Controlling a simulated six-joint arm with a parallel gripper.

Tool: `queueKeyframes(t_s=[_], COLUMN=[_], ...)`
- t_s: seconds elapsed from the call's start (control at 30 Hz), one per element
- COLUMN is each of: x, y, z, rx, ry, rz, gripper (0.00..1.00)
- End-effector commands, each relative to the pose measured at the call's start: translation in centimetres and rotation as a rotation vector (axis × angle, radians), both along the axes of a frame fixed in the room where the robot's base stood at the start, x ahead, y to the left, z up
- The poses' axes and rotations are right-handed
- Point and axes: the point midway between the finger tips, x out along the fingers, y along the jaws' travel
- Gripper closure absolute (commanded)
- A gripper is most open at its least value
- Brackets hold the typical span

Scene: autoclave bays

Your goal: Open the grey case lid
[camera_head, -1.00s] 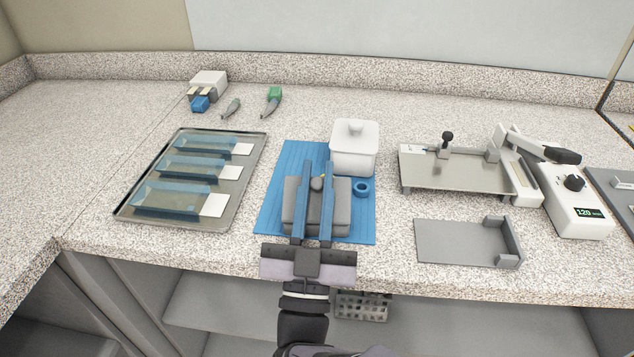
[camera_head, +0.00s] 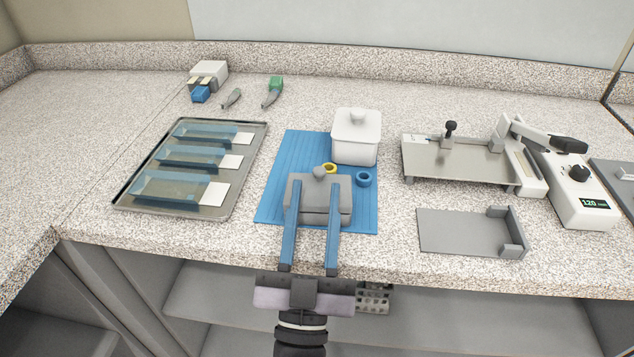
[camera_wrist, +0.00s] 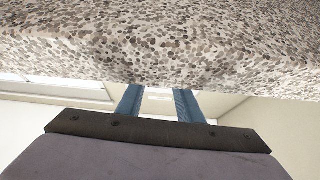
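The grey case (camera_head: 318,206) lies on the blue mat (camera_head: 266,212), and its lid, with a grey knob (camera_head: 319,173) near its back edge, looks closed. My gripper (camera_head: 315,185) is open and empty. Its two long blue fingers point away from me and overlap the left and right parts of the case in the head view; I cannot tell whether they touch it. The knob lies beyond the fingertips and between their lines. The wrist view shows both fingers (camera_wrist: 158,102) apart below the counter edge, but not the case.
A slide tray (camera_head: 232,187) is left. A grey holder (camera_head: 455,232) and a slicer-like device (camera_head: 456,165) are right.

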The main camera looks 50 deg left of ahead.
Motion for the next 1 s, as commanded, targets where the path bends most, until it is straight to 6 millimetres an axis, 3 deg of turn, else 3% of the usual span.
queueKeyframes(t_s=[0.23,0.73,0.87,1.0], x=[-1.2,-1.3,-2.0,-4.3], y=[-1.2,-1.3,-0.5,1.5], z=[-1.1,-1.2,-1.2,-1.1], rx=[-0.001,0.001,0.007,0.027], ry=[-0.001,0.000,-0.003,-0.016], rz=[-0.001,0.001,0.046,0.175], gripper=[0.67,0.67,0.67,0.67])
